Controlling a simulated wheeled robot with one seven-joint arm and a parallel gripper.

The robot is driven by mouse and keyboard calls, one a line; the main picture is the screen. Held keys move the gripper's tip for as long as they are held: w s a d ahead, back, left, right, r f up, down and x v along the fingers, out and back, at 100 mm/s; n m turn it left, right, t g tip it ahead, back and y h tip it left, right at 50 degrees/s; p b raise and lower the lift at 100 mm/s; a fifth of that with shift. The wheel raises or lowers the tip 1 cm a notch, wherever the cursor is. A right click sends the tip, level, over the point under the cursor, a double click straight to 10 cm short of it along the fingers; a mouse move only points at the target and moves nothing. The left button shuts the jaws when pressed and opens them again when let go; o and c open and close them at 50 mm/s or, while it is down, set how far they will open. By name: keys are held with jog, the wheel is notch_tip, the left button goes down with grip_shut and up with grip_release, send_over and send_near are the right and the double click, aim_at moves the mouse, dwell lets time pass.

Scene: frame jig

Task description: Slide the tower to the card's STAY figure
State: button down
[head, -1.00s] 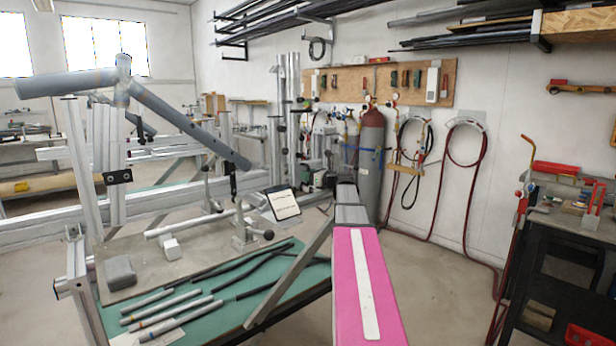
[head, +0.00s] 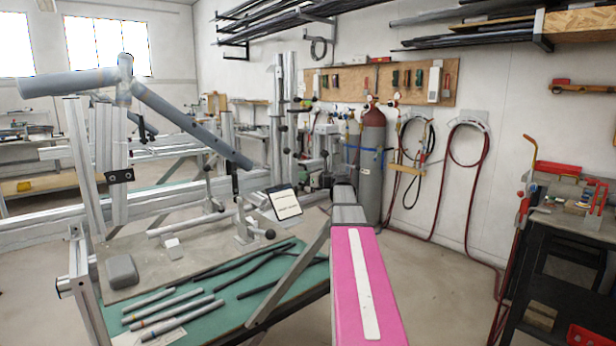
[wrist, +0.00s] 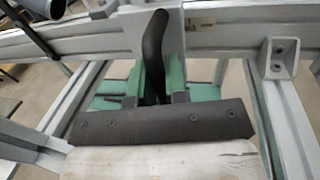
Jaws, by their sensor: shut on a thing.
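In the wrist view my gripper (wrist: 153,88) has its two green fingers on either side of a black upright handle (wrist: 154,45). It is shut on this handle. The handle stands against a grey metal upright (wrist: 133,37) at a horizontal rail; I take this upright to be part of the tower. In the head view I cannot make out my gripper. The card (head: 285,204) leans on the jig table; its writing is too small to read.
Grey frame tubes (head: 190,122) slope across the jig at left. Loose tubes (head: 172,313) and black rods lie on the green table top (head: 222,310). A gas cylinder (head: 372,150) stands behind. A dark cart (head: 560,260) is at right, with open floor before it.

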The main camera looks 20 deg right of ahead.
jog(key=c, duration=1.1)
grip_release()
jog(key=shift+c, duration=0.2)
jog(key=v, duration=1)
jog(key=shift+s+d, duration=0.3)
